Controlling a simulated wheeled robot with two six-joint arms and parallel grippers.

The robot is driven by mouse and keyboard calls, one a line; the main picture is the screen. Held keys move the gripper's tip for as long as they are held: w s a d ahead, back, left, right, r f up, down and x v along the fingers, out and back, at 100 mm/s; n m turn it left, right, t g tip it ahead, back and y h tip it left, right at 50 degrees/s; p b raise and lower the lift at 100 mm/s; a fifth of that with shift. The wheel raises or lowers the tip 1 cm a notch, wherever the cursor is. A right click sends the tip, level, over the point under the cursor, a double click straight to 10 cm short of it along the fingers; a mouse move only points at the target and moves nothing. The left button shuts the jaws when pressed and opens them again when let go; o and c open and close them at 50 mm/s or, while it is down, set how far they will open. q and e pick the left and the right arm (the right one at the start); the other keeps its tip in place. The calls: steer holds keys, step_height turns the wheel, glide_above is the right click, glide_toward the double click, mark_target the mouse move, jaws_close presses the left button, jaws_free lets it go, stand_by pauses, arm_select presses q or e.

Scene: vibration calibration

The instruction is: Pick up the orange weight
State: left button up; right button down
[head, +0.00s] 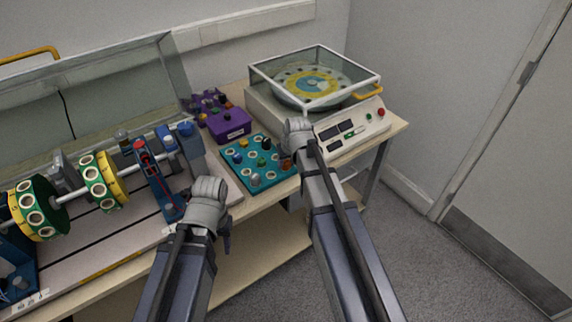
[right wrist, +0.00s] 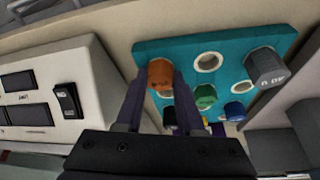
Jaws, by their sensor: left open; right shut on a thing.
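The orange weight (right wrist: 160,76) stands in the top-left place of a teal board (right wrist: 234,52) in the right wrist view. My right gripper (right wrist: 157,92) has its two fingers on either side of the weight and is shut on it. I cannot see clear space under the weight, so it appears to be still at the board. In the head view my right gripper (head: 291,152) is over the right edge of the board and mostly hides the weight. My left gripper (head: 226,232) is open and empty near the bench's front edge.
Grey (right wrist: 266,68), green (right wrist: 205,97) and blue weights sit on the board, beside empty holes. A balancing machine (head: 352,130) with a clear cover stands right of it. A purple box (head: 228,124) is behind, and a rotor rig (head: 103,180) is at left.

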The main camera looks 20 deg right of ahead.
mark_target(286, 164)
step_height(286, 164, up, 10)
steer(key=p, duration=1)
steer(key=shift+s+f, duration=0.1)
